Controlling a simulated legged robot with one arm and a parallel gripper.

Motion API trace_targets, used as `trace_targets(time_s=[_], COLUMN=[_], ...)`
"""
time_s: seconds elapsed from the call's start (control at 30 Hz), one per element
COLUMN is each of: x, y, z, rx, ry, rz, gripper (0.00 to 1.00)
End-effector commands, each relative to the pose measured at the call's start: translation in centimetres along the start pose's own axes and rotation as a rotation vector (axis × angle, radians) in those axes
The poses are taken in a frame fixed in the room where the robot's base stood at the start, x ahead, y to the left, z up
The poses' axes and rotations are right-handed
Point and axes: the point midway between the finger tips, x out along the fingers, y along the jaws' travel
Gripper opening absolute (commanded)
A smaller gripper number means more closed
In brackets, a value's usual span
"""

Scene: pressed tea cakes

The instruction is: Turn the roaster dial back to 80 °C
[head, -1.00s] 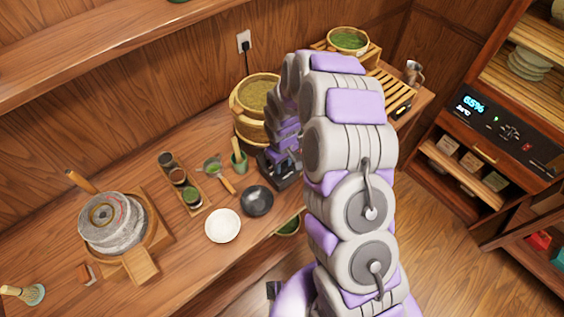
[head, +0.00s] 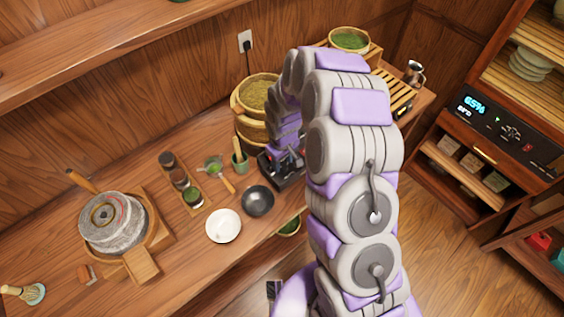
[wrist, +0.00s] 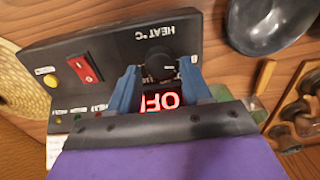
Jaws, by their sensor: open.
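The dark roaster panel (wrist: 100,50) fills the upper left of the wrist view, with its "HEAT °C" lettering upside down. The black round dial (wrist: 155,58) sits below the lettering. A lit red display (wrist: 162,101) shows beneath it, partly hidden by my gripper, so I cannot read its full value. A red rocker switch (wrist: 85,68) is left of the dial. My gripper (wrist: 158,70) is open, its blue fingers on either side of the dial; I cannot tell whether they touch it. In the head view my arm partly hides the roaster.
Stacked bamboo baskets (head: 252,131) stand behind my gripper. A stone mill (head: 112,222) is at left. A cabinet with a lit display (head: 475,104) is at right.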

Motion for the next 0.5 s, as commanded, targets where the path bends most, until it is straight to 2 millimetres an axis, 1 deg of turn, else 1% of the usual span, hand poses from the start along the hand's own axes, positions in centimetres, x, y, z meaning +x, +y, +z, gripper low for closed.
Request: trace_targets(time_s=[0.03, 0.17, 0.5], x=[-1.0, -3.6, -11.2], y=[0.0, 0.0, 0.0], z=[-0.1, -0.1, -0.2], rx=[0.0, -0.001, -0.002], ry=[0.004, 0.002, 0.002], rz=[0.001, 0.002, 0.002], gripper=[0.48, 0.48, 0.48])
